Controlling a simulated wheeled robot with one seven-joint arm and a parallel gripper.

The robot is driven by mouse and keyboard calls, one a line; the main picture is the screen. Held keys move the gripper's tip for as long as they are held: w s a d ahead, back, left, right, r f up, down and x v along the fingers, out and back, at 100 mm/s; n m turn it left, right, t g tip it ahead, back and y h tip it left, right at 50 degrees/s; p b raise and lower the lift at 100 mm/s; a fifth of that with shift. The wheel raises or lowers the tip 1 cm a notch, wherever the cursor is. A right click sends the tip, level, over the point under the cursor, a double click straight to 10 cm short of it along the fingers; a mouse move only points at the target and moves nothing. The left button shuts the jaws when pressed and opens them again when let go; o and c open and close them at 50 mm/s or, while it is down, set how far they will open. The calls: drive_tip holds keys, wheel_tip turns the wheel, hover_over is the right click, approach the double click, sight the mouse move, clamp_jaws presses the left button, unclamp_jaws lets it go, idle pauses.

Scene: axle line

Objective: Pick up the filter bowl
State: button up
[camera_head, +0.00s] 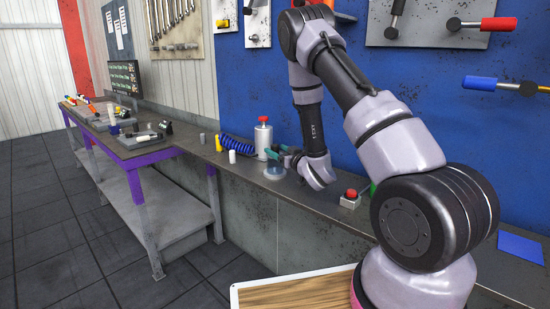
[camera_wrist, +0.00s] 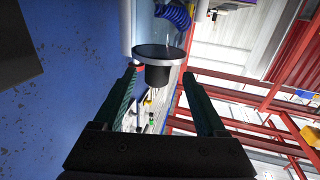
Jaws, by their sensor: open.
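The filter bowl (camera_head: 273,171) stands on the bench as a clear bluish cup, just beneath my gripper. In the wrist view, which is turned roughly upside down, what appears to be its dark flange and black neck (camera_wrist: 158,73) lies ahead, between the lines of the two fingers. My gripper (camera_head: 277,151) has green fingers, spread apart, with nothing held. The fingers also show in the wrist view (camera_wrist: 158,82). I cannot tell whether they touch the bowl. Part of the bowl's top is hidden by the gripper in the head view.
A white canister with a red cap (camera_head: 263,140) stands close behind the bowl, beside a coiled blue hose (camera_head: 236,145). A small white cylinder (camera_head: 232,157) is to the left. A red button box (camera_head: 350,198) sits to the right. The blue wall (camera_head: 240,90) rises behind.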

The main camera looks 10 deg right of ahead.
drive_tip(key=shift+x, duration=2.75)
drive_tip(key=shift+d+r, duration=0.15)
drive_tip(key=shift+d, duration=0.05)
clamp_jaws()
